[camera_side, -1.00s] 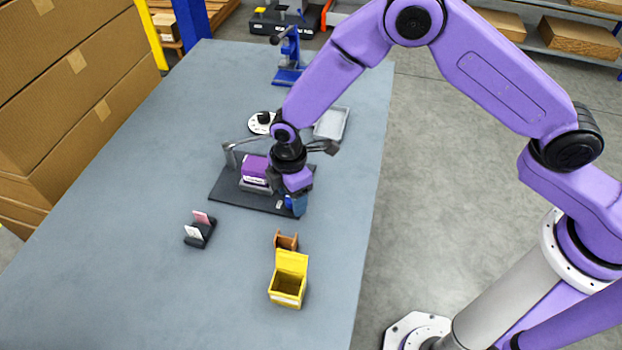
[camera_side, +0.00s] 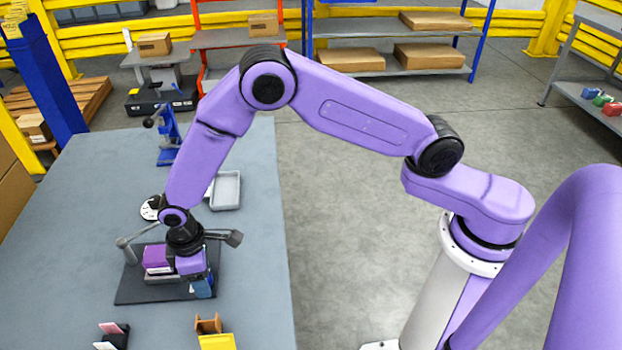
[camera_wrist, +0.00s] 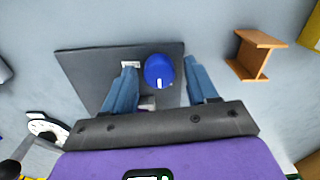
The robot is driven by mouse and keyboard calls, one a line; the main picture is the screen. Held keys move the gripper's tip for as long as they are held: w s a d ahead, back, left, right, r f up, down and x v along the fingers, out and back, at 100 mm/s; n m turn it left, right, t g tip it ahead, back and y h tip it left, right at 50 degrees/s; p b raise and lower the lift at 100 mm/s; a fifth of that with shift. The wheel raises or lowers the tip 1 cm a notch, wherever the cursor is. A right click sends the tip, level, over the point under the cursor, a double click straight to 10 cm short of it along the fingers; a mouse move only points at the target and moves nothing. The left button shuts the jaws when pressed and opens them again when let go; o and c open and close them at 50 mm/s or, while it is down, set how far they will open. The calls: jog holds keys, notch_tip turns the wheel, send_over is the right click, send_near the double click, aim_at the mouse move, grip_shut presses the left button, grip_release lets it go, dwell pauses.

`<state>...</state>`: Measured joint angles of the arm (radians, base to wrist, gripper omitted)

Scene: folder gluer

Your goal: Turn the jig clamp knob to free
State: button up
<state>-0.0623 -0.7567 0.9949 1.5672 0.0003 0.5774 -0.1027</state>
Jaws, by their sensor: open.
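The blue jig clamp knob (camera_wrist: 158,71) is round with a white mark on its face and sits on the dark jig plate (camera_wrist: 85,62). In the wrist view my gripper (camera_wrist: 160,67) is open, with one blue finger on each side of the knob and visible gaps between. In the side view my gripper (camera_side: 201,286) is low over the right part of the jig plate (camera_side: 132,290) and hides the knob. A purple box (camera_side: 156,256) sits on the jig.
A brown wooden piece (camera_wrist: 254,54) and a yellow bin (camera_side: 217,342) are near the jig. A card holder (camera_side: 113,338) stands in front. A white dial (camera_side: 149,209), a grey tray (camera_side: 226,191) and a blue press (camera_side: 168,138) are behind. The table's left part is clear.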

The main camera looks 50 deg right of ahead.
jog(key=m, duration=1)
jog(key=shift+r+m, duration=0.15)
jog(key=shift+m, duration=0.25)
notch_tip(320, 180, up, 18)
jog(key=f, duration=0.1)
jog(key=s+d+r+n, duration=0.3)
jog(key=s+d+n, duration=0.1)
jog(key=s+d, duration=0.3)
jog(key=s+d+r+n, duration=0.3)
jog(key=s+d+n, duration=0.1)
jog(key=s+d, duration=0.4)
jog(key=shift+s+d, duration=0.3)
jog(key=shift+s, duration=0.3)
jog(key=shift+d, duration=0.1)
jog(key=s+d+f+n, duration=0.1)
jog(key=s+d+n, duration=0.3)
jog(key=s+d, duration=0.6)
jog(key=shift+d+n, duration=0.4)
jog(key=shift+d, duration=0.1)
